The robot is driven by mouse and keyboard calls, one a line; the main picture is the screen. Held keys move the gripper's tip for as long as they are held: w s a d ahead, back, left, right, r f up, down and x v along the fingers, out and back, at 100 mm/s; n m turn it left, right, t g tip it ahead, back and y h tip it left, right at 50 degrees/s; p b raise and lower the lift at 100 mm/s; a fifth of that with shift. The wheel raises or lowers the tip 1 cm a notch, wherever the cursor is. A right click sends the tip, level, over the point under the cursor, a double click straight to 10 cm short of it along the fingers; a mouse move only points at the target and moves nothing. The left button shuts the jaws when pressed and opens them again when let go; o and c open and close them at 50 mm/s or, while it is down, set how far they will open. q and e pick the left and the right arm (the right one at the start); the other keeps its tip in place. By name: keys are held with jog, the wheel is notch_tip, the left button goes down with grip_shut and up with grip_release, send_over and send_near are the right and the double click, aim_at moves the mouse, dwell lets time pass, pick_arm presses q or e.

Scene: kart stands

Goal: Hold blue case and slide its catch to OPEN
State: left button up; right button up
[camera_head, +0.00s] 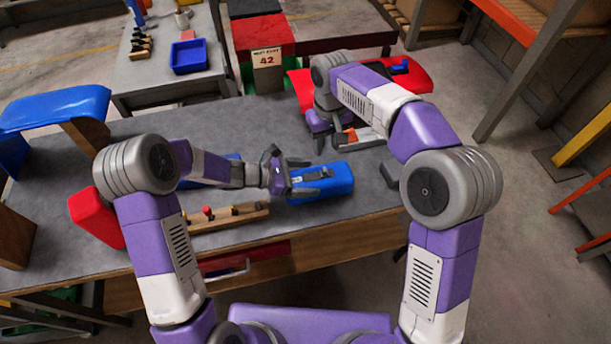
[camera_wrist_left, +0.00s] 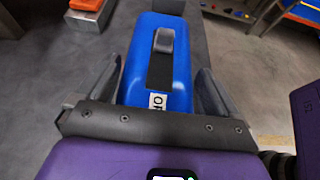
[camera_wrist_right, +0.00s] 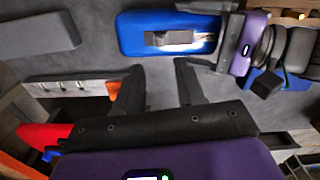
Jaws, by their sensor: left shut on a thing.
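The blue case (camera_head: 335,183) lies on the grey bench. It also shows in the left wrist view (camera_wrist_left: 181,80) and in the right wrist view (camera_wrist_right: 135,32). My left gripper (camera_head: 304,177) is shut on its near end, one finger along each side. The grey catch (camera_wrist_left: 163,41) sits on a dark strip on top, at the end away from a white label (camera_wrist_left: 157,101).
An orange-and-white item (camera_head: 362,137) lies behind the right gripper. A wooden rack with knobs (camera_head: 228,216) stands at the bench's front, left of the case. A red case (camera_head: 97,216) is at far left. Bare bench (camera_head: 240,125) lies behind the left arm.

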jog(key=shift+d+f, duration=0.1)
jog(key=shift+d, duration=0.05)
jog(key=shift+c, duration=1.1)
jog(key=d+f+g+y, duration=0.1)
jog(key=d, duration=0.1)
jog(key=w+d+f+y, duration=0.1)
jog(key=d, duration=0.1)
jog(key=w+d+m+g+y, duration=0.1)
jog(key=d, duration=0.1)
jog(key=shift+f+g+y, duration=0.3)
jog(key=shift+f, duration=0.1)
grip_shut()
jog(key=w+d+y, duration=0.2)
jog(key=d+y, duration=0.3)
jog(key=d, duration=0.3)
jog(key=shift+w+f+m, duration=0.15)
jog(key=shift+f+m, duration=0.15)
jog(key=shift+m, duration=0.1)
